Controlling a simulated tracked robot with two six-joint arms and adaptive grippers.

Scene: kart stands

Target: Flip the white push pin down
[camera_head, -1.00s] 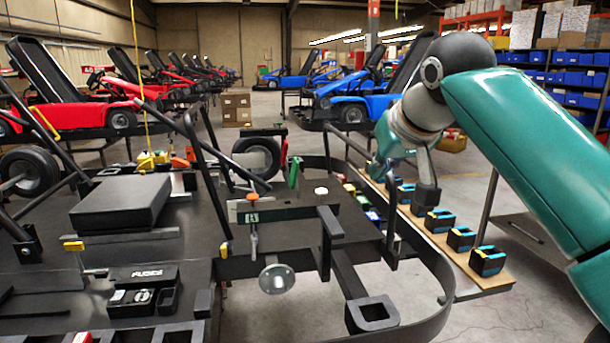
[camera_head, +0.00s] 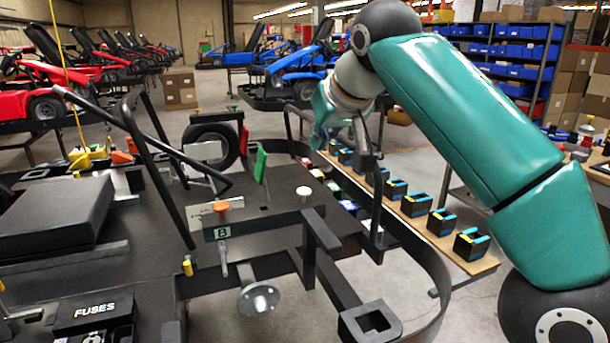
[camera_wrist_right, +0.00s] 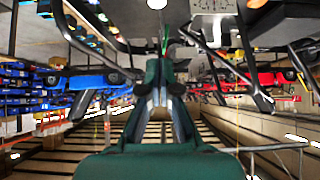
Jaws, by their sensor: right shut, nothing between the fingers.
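The white push pin (camera_head: 304,191) stands upright on the dark kart panel in the head view, its pale head above the surface. An orange pin (camera_head: 220,207) stands to its left near the plate marked B. My right gripper (camera_head: 318,138) is beyond the white pin and above it in the picture, apart from it, over the far side of the kart frame. Its fingers are partly hidden by its own wrist. In the right wrist view the fingers (camera_wrist_right: 164,90) are together with nothing between them. My left gripper is not in view.
A curved black frame rail (camera_head: 440,285) runs along the right. A wooden bench edge (camera_head: 482,266) holds several black-and-blue blocks. A fuse box (camera_head: 92,312) lies at lower left.

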